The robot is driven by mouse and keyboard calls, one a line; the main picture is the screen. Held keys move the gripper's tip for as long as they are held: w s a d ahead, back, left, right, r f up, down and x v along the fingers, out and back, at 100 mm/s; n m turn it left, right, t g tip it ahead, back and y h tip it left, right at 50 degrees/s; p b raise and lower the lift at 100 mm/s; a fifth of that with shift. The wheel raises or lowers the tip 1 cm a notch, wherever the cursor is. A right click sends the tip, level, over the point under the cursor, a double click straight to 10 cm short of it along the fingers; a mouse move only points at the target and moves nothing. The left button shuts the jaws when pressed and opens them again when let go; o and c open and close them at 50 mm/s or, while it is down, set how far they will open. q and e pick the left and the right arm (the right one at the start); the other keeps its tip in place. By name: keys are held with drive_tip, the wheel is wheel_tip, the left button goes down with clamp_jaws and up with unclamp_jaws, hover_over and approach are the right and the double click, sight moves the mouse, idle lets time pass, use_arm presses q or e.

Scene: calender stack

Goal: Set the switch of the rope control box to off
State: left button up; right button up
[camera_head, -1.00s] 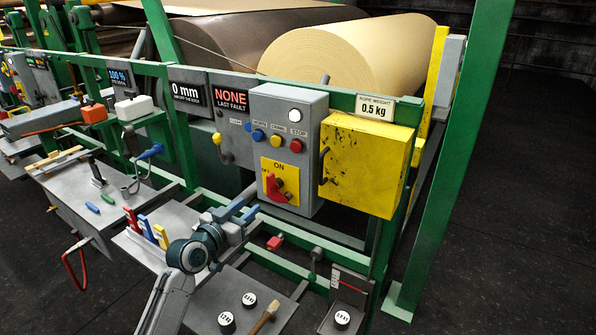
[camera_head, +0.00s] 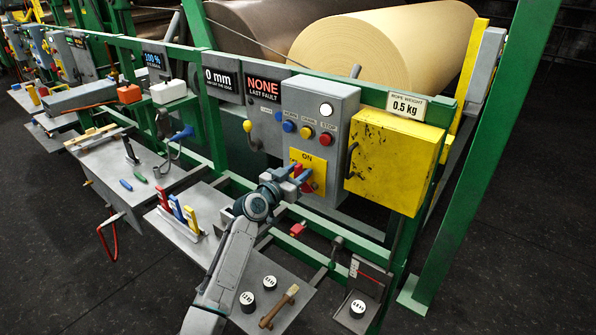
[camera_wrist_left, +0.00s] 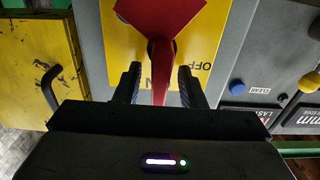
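The rope control box (camera_head: 340,105) is a grey box with a white lamp, coloured buttons and a yellow plate marked ON and OFF. Its red rotary switch (camera_head: 320,181) is partly hidden by my left gripper (camera_head: 298,175) in the head view. In the left wrist view, which shows the labels upside down, the red handle (camera_wrist_left: 162,72) points towards the mostly hidden ON mark, with OFF to the side. My left gripper's fingers (camera_wrist_left: 161,88) stand either side of the handle, with gaps showing; it is open. My right gripper is not in view.
A yellow box (camera_head: 392,160) with a dark handle is right of the control box. Green rails (camera_head: 345,228) run below.

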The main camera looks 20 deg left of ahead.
use_arm(q)
clamp_jaws()
drive_tip(key=shift+f, duration=0.1)
drive_tip(key=n, duration=0.2)
drive_tip(key=n+b, duration=0.1)
drive_tip(key=shift+w+a+f+n, duration=0.1)
drive_tip(key=shift+w+a+n, duration=0.1)
drive_tip(key=shift+a+n, duration=0.2)
drive_tip(key=shift+w+a+f+n+p, duration=0.1)
drive_tip(key=shift+a+f+n+p, duration=0.25)
drive_tip(key=shift+n, duration=2)
drive_tip(key=shift+w+a+f+n+p, duration=0.15)
drive_tip(key=shift+f+n, duration=0.25)
drive_tip(key=shift+n, duration=1.9)
drive_tip(key=shift+a+f+n+p, duration=0.1)
drive_tip(key=shift+a+f+n, duration=0.25)
drive_tip(key=shift+n, duration=2)
drive_tip(key=shift+f, duration=0.1)
